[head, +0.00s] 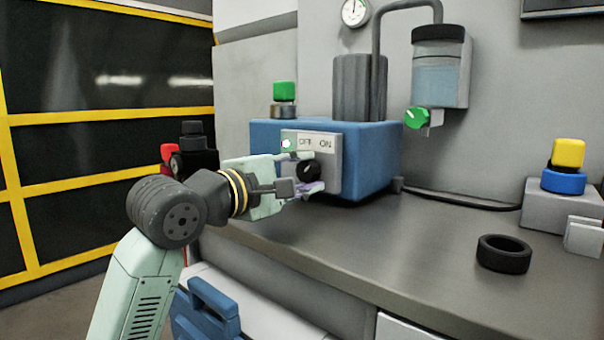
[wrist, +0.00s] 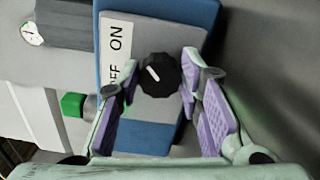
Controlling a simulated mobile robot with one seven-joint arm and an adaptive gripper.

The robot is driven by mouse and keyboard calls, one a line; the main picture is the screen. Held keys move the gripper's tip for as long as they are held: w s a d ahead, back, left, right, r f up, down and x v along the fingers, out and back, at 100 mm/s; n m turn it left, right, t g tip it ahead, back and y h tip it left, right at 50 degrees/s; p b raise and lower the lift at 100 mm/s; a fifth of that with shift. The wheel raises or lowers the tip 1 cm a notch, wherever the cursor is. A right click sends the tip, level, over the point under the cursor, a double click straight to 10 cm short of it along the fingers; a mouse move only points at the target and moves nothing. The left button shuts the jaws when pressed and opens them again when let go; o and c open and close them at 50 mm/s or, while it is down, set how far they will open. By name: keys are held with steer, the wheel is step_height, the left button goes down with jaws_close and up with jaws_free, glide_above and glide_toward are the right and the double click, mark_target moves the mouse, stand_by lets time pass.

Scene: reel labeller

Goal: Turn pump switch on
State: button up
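The pump switch is a black round knob (head: 308,171) on a grey panel (head: 331,158) marked OFF and ON, on the front of a blue pump box (head: 372,160). In the wrist view the knob (wrist: 158,75) has a white mark that slants toward the ON label (wrist: 117,38). A small light (head: 287,144) on the panel glows green. My gripper (head: 300,172) is at the panel, its fingers open on either side of the knob. In the wrist view my gripper's purple-padded fingers (wrist: 160,80) are close to the knob; I cannot tell whether they touch it.
A green valve knob (head: 416,117) sits under a clear tank (head: 440,72) on the wall. A black ring (head: 504,253) lies on the grey counter (head: 420,250). A red and black item (head: 185,155) is behind my arm.

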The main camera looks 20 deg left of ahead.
steer(key=o, duration=0.4)
steer(key=v, duration=1.2)
steer(key=shift+r, duration=0.1)
